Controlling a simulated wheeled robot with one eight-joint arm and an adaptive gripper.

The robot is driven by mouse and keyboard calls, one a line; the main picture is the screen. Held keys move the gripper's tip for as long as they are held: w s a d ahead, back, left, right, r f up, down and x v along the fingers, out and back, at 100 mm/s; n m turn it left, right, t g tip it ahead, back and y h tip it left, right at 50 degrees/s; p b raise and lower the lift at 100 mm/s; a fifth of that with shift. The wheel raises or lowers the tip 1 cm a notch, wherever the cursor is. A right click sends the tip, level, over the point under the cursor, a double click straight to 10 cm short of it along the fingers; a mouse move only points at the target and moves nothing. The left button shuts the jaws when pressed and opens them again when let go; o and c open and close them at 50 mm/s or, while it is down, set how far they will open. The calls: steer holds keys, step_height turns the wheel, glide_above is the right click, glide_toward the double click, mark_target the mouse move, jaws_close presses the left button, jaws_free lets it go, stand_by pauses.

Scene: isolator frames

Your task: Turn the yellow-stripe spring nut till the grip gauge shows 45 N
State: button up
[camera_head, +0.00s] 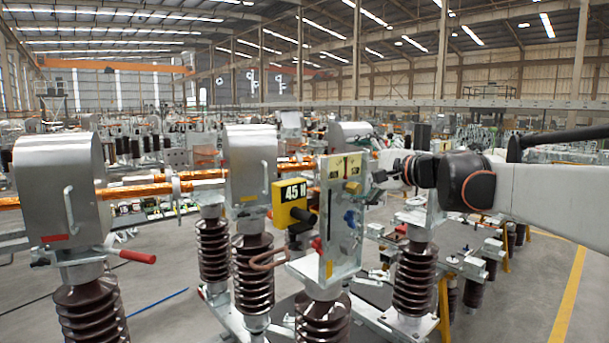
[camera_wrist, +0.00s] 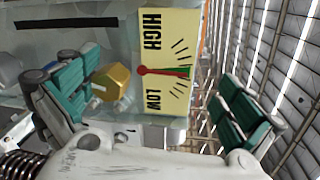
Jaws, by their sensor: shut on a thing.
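The brass-yellow hex nut (camera_wrist: 112,83) lies between the fingers of my gripper (camera_wrist: 155,98), close against the left finger's teal pads; the right finger's contact is not clear. In the head view my gripper (camera_head: 384,176) is at the right of the upright metal panel (camera_head: 338,222). A yellow dial card marked HIGH and LOW (camera_wrist: 165,45) is beside the nut. Its red needle (camera_wrist: 160,71) points at the green band mid-scale. A yellow box (camera_head: 281,214) on the panel's left reads 45 N (camera_head: 293,191). No stripe shows clearly on the nut.
Brown ribbed insulators (camera_head: 252,270) stand nearby. A red-handled lever (camera_head: 137,257) is at the left. Open floor (camera_head: 510,310) lies at the right.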

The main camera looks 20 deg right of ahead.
steer(key=shift+s+r, duration=0.5)
steer(key=shift+r, duration=0.15)
steer(key=shift+s+d+f, duration=0.1)
steer(key=shift+s+d, duration=0.1)
steer(key=shift+s, duration=0.85)
steer(key=shift+c, duration=0.8)
steer(key=v, duration=0.4)
steer(key=shift+s, duration=0.1)
steer(key=c, duration=0.7)
steer(key=shift+s+a+f+p+v, duration=0.1)
steer(key=shift+f+p+v, duration=0.25)
steer(key=shift+v, duration=1.45)
steer(key=shift+s+a+f+p+v, duration=0.1)
steer(key=shift+f+p+v, duration=0.15)
steer(key=shift+v, duration=1.6)
steer(key=shift+s+a+f+p+v, duration=0.1)
steer(key=shift+f+p+v, duration=0.25)
steer(key=shift+v, duration=1.45)
steer(key=shift+c, duration=0.2)
